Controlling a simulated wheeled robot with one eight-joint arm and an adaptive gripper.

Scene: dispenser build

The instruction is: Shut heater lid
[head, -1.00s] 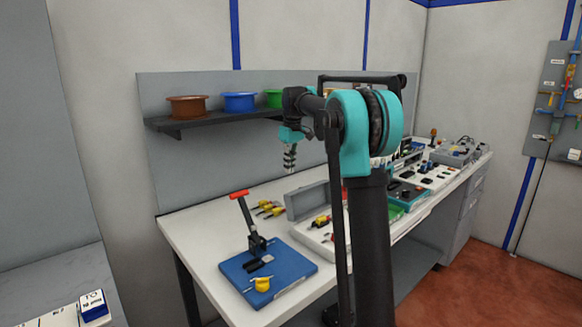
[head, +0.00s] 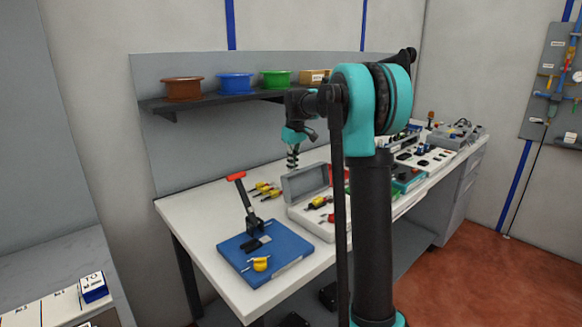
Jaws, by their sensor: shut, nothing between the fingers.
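A pale case (head: 296,212) stands open on the white bench, with a grey lid (head: 306,181) raised along its back edge. I cannot tell for sure whether this is the heater. Yellow and red items lie inside it, and my arm hides its right part. My gripper (head: 292,166) is shut and empty. It points down and appears in front of the back panel, just above the raised lid in the picture. I see no contact with the lid, but the depth between them is unclear.
A blue plate (head: 285,262) with a red-handled lever press (head: 249,208) stands at the bench's front left. Yellow-handled tools (head: 265,189) lie behind it. A dark shelf (head: 215,99) with coloured spools is above. More devices (head: 428,155) line the bench's right end.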

